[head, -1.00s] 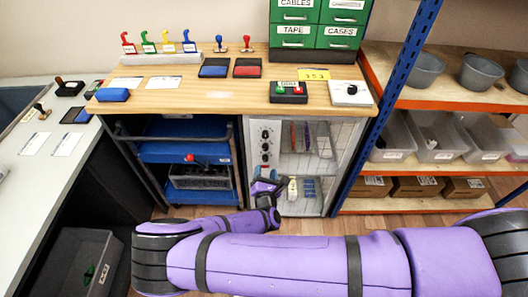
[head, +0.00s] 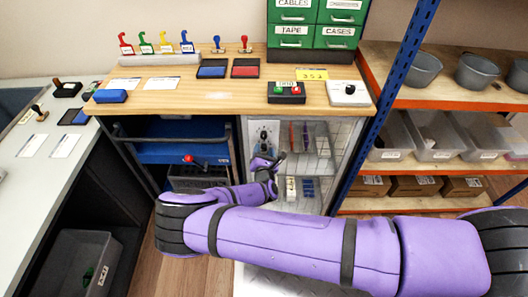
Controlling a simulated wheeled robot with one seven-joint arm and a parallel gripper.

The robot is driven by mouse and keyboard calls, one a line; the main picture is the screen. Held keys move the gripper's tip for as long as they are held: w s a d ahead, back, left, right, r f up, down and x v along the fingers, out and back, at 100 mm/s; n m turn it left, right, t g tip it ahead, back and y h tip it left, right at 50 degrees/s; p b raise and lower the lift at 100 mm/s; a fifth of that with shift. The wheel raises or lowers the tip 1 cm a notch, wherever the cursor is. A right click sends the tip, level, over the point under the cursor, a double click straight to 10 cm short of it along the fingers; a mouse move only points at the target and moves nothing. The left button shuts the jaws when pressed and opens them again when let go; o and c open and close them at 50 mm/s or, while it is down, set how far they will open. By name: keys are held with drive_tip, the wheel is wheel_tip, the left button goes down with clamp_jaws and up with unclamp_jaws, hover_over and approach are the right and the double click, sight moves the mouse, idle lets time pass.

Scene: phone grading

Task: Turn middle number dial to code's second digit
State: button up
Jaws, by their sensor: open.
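A glass-fronted cabinet (head: 318,187) stands under the wooden bench, with a pale dial panel (head: 256,127) at its left. An upper black dial (head: 264,134) shows on the panel, with another dark dial part just below it. The lower dials are hidden behind my gripper and wrist. My gripper (head: 273,160) is open and empty in front of the panel, at about the height of the hidden dials. I cannot tell whether it touches a dial. A yellow note (head: 313,74) with a three-digit code lies at the back of the bench; its digits are small, looking like 352.
A blue cart (head: 180,152) stands left of the cabinet. A blue shelf post (head: 390,90) rises at the right.

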drive_tip(key=c, duration=0.9)
drive_tip(key=shift+c, duration=0.2)
